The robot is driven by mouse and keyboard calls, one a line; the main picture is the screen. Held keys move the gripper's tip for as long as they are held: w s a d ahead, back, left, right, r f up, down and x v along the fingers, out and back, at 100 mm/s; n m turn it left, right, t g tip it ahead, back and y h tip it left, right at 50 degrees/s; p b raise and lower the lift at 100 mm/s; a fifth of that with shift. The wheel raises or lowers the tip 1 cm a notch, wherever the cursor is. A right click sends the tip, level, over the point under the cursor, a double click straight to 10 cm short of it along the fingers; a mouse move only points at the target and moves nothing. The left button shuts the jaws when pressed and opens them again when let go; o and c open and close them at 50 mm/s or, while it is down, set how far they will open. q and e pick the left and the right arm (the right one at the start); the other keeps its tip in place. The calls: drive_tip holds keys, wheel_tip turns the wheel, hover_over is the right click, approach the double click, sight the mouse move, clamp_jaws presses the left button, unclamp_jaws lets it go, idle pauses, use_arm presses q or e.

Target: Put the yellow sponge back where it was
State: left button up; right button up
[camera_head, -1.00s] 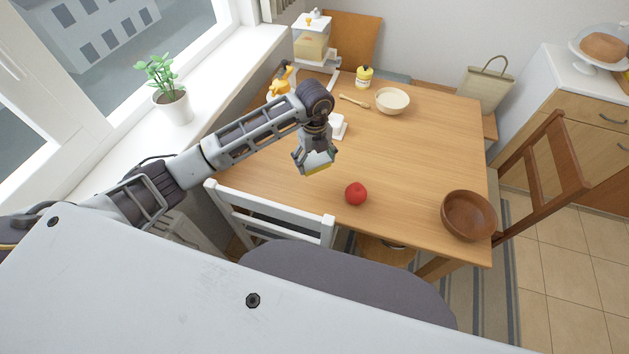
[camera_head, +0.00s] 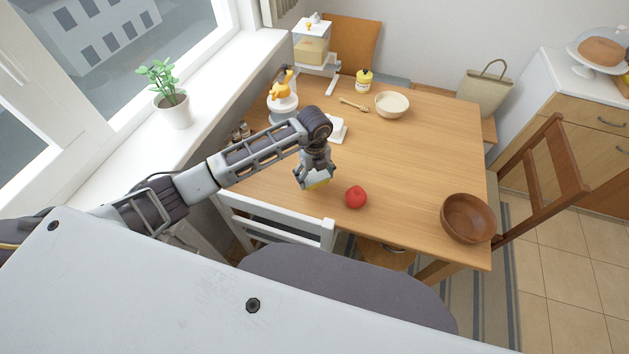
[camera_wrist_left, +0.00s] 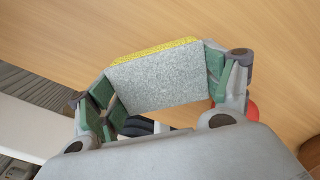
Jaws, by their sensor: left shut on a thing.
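The yellow sponge (camera_head: 318,185) is held in my left gripper (camera_head: 316,180) over the near left part of the wooden table (camera_head: 415,155). In the left wrist view the sponge (camera_wrist_left: 160,80) has a grey face toward the camera and a yellow strip along its far edge. The green-padded fingers of my left gripper (camera_wrist_left: 163,88) press on its two ends. The head view does not show clearly whether the sponge touches the table. My right gripper is in neither view.
A red apple (camera_head: 356,197) lies just right of the gripper. A brown bowl (camera_head: 468,217) stands at the right edge, and a cream bowl (camera_head: 392,104) at the back. A white object (camera_head: 339,130) sits behind my wrist. A white chair (camera_head: 275,222) stands at the near edge.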

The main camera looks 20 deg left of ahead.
sight(315, 181)
use_arm(q)
drive_tip(key=shift+f, duration=1.65)
drive_tip(key=shift+f, duration=0.1)
drive_tip(key=o, duration=1)
drive_tip(key=shift+c, duration=0.2)
drive_tip(key=shift+r+b, duration=0.35)
drive_tip(key=shift+r, duration=5.75)
